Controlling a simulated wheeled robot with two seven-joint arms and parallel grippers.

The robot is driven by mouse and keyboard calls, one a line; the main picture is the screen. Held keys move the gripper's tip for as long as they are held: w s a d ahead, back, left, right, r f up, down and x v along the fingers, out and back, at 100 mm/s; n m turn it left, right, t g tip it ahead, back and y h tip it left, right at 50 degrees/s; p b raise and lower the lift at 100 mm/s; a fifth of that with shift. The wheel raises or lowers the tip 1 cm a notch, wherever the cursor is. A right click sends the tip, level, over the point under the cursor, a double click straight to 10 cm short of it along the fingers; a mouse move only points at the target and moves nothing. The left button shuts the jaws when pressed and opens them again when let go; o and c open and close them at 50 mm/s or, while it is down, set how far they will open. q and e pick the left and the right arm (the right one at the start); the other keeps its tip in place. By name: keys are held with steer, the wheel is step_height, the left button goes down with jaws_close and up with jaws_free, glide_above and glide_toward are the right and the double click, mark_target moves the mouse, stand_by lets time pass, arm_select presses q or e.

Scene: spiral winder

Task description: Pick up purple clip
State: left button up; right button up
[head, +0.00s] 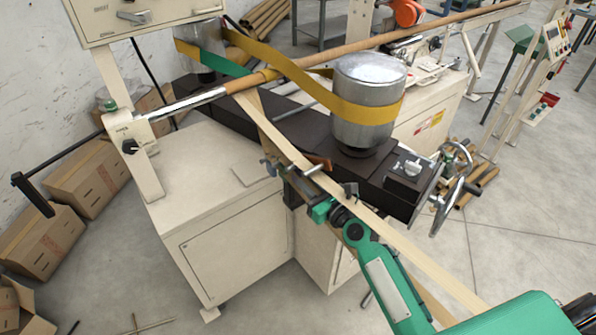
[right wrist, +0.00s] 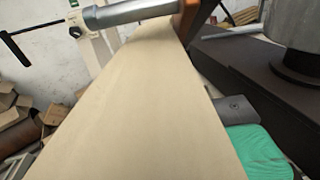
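I cannot make out a purple clip in either view. My right gripper (head: 337,200) is at the cream paper strip (head: 420,258), beside the winder's dark bed. A dark finger shows at the strip's far edge, and green gripper parts show on its near side. In the right wrist view the strip (right wrist: 125,105) runs wide through the picture and hides much of the gripper. One grey finger (right wrist: 235,108) shows at the strip's right edge. I cannot tell whether the fingers are closed on anything. My left gripper is not in view.
The winder's dark bed (head: 235,117) carries a metal drum (head: 365,85) with a yellow belt (head: 310,88). A cream cabinet (head: 225,225) stands below. A handwheel (head: 462,190) sticks out at right. Cardboard boxes (head: 42,245) lie at left. The floor at right is mostly clear.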

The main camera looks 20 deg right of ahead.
mark_target(303, 177)
steer(key=shift+p+x, duration=0.35)
steer(key=shift+x, duration=1.65)
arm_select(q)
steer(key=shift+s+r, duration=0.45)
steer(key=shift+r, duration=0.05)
arm_select(e)
steer(key=shift+d, duration=0.1)
steer(key=shift+c, duration=0.2)
jaws_close()
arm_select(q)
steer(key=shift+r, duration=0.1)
arm_select(e)
steer(key=shift+r, duration=0.15)
